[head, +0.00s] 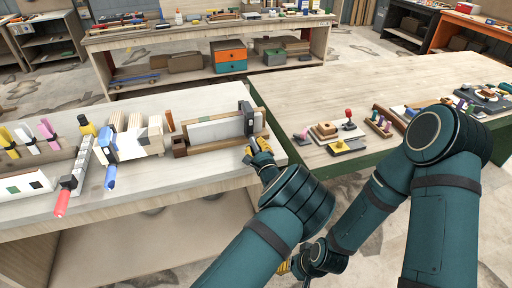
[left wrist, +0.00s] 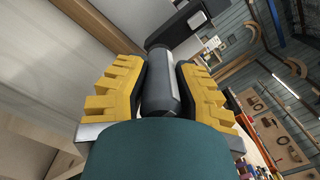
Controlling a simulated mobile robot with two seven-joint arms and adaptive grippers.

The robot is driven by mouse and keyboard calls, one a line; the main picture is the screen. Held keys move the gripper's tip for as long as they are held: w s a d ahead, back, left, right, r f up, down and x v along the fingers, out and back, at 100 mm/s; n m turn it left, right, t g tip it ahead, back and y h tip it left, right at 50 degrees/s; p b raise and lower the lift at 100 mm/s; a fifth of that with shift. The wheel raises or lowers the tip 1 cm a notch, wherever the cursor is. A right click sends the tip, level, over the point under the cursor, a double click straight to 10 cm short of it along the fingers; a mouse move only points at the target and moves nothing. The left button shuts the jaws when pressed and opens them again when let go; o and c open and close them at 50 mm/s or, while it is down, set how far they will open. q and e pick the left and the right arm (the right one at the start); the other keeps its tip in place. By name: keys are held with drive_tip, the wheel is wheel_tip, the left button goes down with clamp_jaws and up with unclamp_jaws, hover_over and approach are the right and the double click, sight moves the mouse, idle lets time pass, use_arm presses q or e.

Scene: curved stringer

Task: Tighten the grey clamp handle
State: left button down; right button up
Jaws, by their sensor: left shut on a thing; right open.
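The grey clamp (head: 249,120) stands at the right end of a wooden frame holding a pale panel (head: 212,131), near the workbench's right corner. Its dark grey handle (left wrist: 158,84) lies between the yellow fingers of my left gripper in the left wrist view, with the clamp's dark bar (left wrist: 180,22) beyond it. My left gripper (head: 259,147) is shut on the handle at the bench's front edge. The fingers largely hide the handle in the head view. My right gripper (head: 286,267) is low at the bottom of the head view, partly hidden by my arms, open and away from the clamp.
A red-handled clamp (head: 63,196) and a blue-handled clamp (head: 110,172) project over the front edge of the workbench (head: 190,104). Yellow, white and pink clamps are further left. A second table (head: 375,85) to the right carries small parts. A shelf bench (head: 200,38) stands behind.

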use_arm(q)
drive_tip(key=c, duration=0.7)
unclamp_jaws()
drive_tip(key=v, duration=1.2)
